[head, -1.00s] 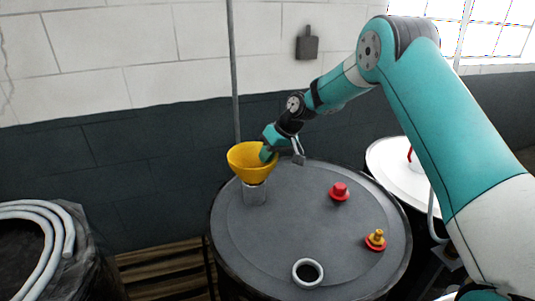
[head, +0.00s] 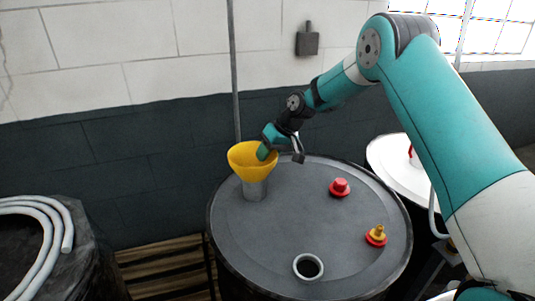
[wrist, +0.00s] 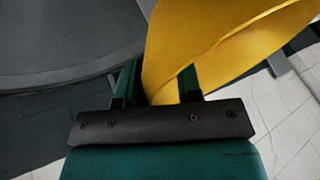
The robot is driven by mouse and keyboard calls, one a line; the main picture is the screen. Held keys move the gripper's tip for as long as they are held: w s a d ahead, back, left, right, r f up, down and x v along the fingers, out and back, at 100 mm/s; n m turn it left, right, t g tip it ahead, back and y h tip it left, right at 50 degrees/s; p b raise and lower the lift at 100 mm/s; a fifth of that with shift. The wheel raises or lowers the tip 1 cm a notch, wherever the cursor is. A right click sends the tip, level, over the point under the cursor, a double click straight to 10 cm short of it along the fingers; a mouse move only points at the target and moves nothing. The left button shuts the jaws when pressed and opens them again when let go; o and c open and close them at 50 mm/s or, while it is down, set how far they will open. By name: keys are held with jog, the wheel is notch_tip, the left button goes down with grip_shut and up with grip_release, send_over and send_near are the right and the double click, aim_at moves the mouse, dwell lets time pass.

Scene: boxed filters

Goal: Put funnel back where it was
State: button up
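The yellow funnel (head: 250,152) is upright with its wide mouth up, at the back left of the dark drum's lid. A grey cylindrical piece (head: 256,190) stands on the lid directly beneath it. The funnel overlaps its top, so I cannot tell how deep the spout sits. My gripper (head: 268,152) is at the right side of the funnel's rim. In the wrist view, the fingers of my gripper (wrist: 160,85) straddle the yellow funnel wall (wrist: 185,40) and appear shut on it. The fingertips are partly hidden by the funnel.
The drum lid (head: 300,220) also carries a red cap (head: 340,187), a red and yellow fitting (head: 376,236) and a ringed opening (head: 308,268). A white-topped drum (head: 390,165) is behind right. Pale hoses (head: 67,230) lie at left. A thin vertical pole (head: 234,80) stands behind the funnel.

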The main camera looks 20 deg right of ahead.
jog(key=shift+r+p, duration=0.3)
jog(key=shift+r, duration=0.2)
jog(key=shift+d+r, duration=0.2)
jog(key=shift+r, duration=0.15)
jog(key=b+v, duration=0.3)
jog(key=v, duration=0.8)
jog(key=s+a+r+n+g, duration=0.1)
jog(key=s+a+r, duration=0.2)
jog(key=s+a, duration=0.35)
jog(key=s+a+r+n, duration=0.15)
jog(key=s+a, duration=0.25)
jog(key=s, duration=0.6)
jog(key=s+a+f, duration=0.1)
jog(key=s, duration=1)
jog(key=s+a+f+g+h, duration=0.1)
jog(key=s, duration=1)
jog(key=shift+f+n+g, duration=0.3)
jog(key=shift+f+n, duration=0.1)
jog(key=shift+n, duration=0.05)
